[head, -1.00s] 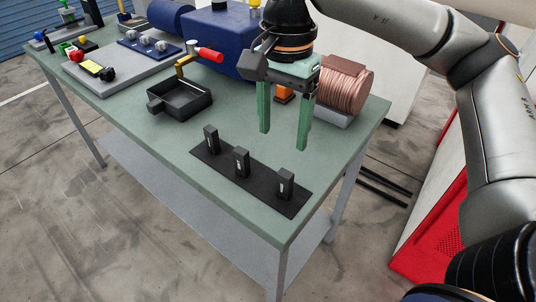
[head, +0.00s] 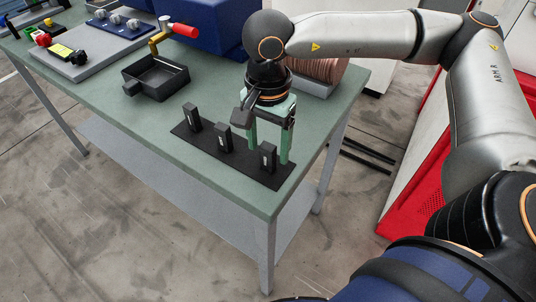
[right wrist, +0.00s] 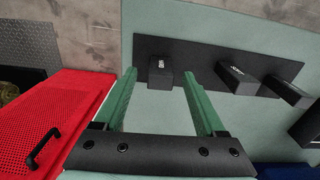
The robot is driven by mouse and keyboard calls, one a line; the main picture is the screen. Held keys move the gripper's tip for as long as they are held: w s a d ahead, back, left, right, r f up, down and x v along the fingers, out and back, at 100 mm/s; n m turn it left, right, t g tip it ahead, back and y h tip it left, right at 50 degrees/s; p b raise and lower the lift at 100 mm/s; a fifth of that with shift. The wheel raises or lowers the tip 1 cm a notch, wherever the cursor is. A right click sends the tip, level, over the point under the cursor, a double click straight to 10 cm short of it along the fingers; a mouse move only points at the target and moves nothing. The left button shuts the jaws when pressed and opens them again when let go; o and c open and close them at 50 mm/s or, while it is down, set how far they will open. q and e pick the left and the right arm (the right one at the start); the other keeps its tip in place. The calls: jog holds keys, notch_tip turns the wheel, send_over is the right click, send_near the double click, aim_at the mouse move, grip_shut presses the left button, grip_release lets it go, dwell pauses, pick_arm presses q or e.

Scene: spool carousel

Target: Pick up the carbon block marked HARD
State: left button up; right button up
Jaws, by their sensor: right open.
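Three upright dark carbon blocks stand in a row on a black mat (head: 207,151): a left block (head: 193,118), a middle block (head: 225,138) and a right block (head: 268,160). Each has a small white mark, too small to read surely. My right gripper (head: 268,152) is open, its green fingers pointing down by the right block. In the right wrist view this block (right wrist: 160,80) shows between the fingertips (right wrist: 160,70), with no clear contact. The middle block (right wrist: 238,82) and left block (right wrist: 287,93) lie to its right there. My left gripper is not in view.
A black open tray (head: 155,78) with a handle stands behind the mat on the green table (head: 90,85). A copper coil (head: 322,75) is behind my right gripper. A red perforated panel (right wrist: 50,110) lies left in the right wrist view.

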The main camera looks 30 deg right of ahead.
jog(key=shift+f, duration=0.25)
grip_shut()
dwell(0.4)
